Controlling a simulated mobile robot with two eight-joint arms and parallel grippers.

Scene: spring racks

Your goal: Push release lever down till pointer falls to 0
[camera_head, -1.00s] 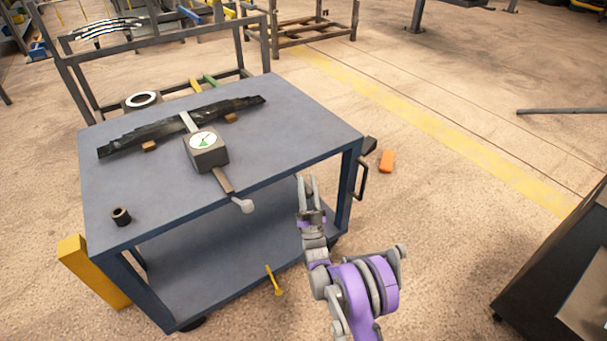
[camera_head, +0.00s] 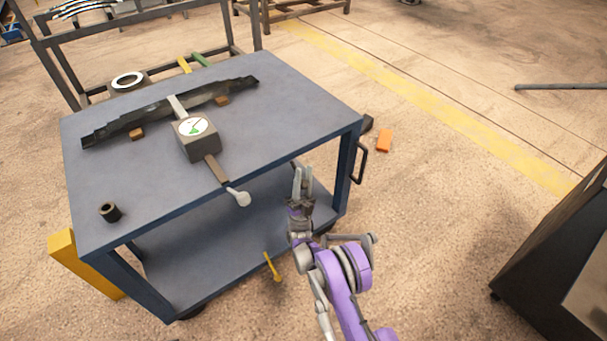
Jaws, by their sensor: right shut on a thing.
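The release lever (camera_head: 218,172) sticks out from the front of a dark box, over the table's front edge, and ends in a pale rounded knob (camera_head: 239,198). The box carries a round white dial (camera_head: 193,126) with a green mark; its pointer is too small to read. A pale bar runs from the box to a dark stepped leaf spring (camera_head: 170,112). My right gripper (camera_head: 303,172) is right of the knob, apart from it, by the table's front edge. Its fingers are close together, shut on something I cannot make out. My left gripper is out of view.
A yellow tool (camera_head: 272,266) shows by the lower shelf. Floor at right is clear before a dark cabinet (camera_head: 550,240).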

